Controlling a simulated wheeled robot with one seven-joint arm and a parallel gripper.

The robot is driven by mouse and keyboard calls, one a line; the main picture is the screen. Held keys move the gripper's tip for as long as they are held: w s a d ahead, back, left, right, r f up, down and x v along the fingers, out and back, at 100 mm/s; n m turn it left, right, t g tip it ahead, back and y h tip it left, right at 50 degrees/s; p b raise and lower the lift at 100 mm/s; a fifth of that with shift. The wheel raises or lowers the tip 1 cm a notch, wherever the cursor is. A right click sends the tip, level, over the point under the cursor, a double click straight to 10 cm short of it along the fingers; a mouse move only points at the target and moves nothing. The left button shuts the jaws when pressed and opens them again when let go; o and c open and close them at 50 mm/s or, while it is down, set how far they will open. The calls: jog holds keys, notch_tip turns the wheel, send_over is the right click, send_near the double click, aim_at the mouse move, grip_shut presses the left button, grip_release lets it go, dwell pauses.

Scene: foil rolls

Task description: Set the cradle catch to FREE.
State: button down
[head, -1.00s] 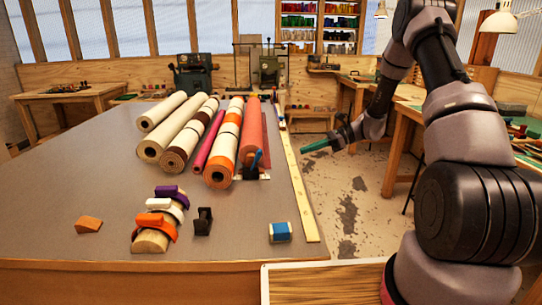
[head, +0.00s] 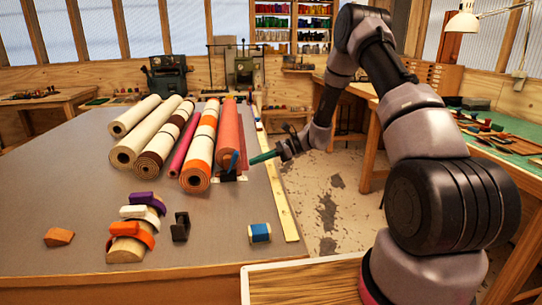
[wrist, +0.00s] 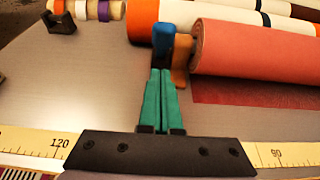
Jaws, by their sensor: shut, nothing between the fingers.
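The cradle catch shows as a small blue lever (head: 234,161) standing at the near end of the red roll (head: 230,125). In the wrist view the blue lever (wrist: 163,38) stands just beyond my fingertips, with a tan upright piece (wrist: 182,60) between it and the red roll (wrist: 245,55). My gripper (head: 252,161) has green fingers and is shut and empty, to the right of the catch in the head view. In the wrist view my gripper (wrist: 161,75) points at the lever's base; I cannot tell whether they touch. No FREE marking is readable.
Several rolls, including an orange-and-white one (head: 200,150), lie left of the catch. A yellow measuring strip (head: 284,205) runs along the table's right edge.

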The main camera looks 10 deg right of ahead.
aim_at(236, 151)
jog(key=shift+a+r, duration=0.45)
jog(key=shift+a, duration=0.4)
jog(key=shift+a+r, duration=0.45)
jog(key=shift+a, duration=0.35)
jog(key=shift+a+r+h, duration=0.3)
jog(key=shift+h, duration=0.2)
jog(key=a+r+h, duration=0.2)
jog(key=h, duration=0.1)
jog(key=shift+a+h, duration=0.3)
jog(key=shift+a, duration=0.05)
jog(key=a+h, duration=0.2)
jog(key=shift+r+h, duration=0.3)
jog(key=shift+a+h, duration=0.7)
jog(key=shift+h, duration=0.3)
jog(key=shift+a, duration=0.45)
jog(key=shift+a, duration=0.1)
